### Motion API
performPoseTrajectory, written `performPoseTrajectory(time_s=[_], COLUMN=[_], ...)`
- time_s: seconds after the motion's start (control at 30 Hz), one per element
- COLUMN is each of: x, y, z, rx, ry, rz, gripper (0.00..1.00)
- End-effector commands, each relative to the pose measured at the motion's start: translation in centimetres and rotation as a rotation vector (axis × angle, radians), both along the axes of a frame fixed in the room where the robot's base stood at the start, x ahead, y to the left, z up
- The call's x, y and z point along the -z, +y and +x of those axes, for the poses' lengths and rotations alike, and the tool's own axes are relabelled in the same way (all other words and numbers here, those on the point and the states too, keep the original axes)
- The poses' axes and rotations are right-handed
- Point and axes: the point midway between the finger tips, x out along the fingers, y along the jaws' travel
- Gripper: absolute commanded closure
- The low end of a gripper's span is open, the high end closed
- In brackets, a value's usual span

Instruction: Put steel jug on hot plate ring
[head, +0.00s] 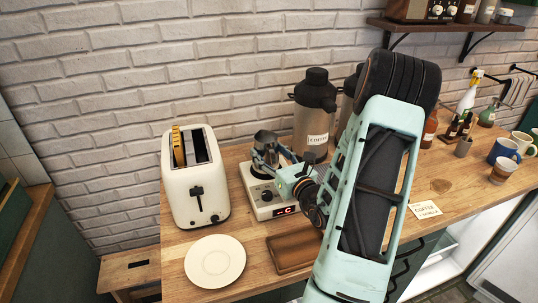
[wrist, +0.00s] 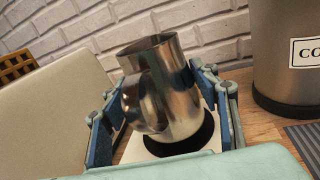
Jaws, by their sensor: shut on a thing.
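The steel jug (wrist: 170,88) is between the fingers of my gripper (wrist: 165,125), which is shut on it. In the wrist view the jug looks tilted in the picture and sits over a black round ring, the hot plate ring (wrist: 185,145). In the head view the jug (head: 265,140) is above the white hot plate (head: 270,205), which has a knob and a lit red display. My gripper (head: 270,160) reaches in from the right. The jug's base overlaps the ring; I cannot tell whether it touches. Most of the ring is hidden in the head view.
A cream toaster (head: 195,185) stands close on the left of the hot plate. A steel coffee flask (head: 314,115) stands behind it on the right. A white plate (head: 215,262) and a wooden board (head: 292,256) lie in front. Mugs (head: 503,152) stand far right.

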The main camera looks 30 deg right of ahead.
Motion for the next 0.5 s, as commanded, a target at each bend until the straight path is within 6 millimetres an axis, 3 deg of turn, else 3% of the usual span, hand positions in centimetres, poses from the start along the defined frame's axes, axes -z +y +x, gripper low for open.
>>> performPoseTrajectory(time_s=[0.5], x=[1.12], y=[-0.01], z=[-0.02], rx=[0.0], ry=[-0.003], rz=[-0.001], gripper=[0.8])
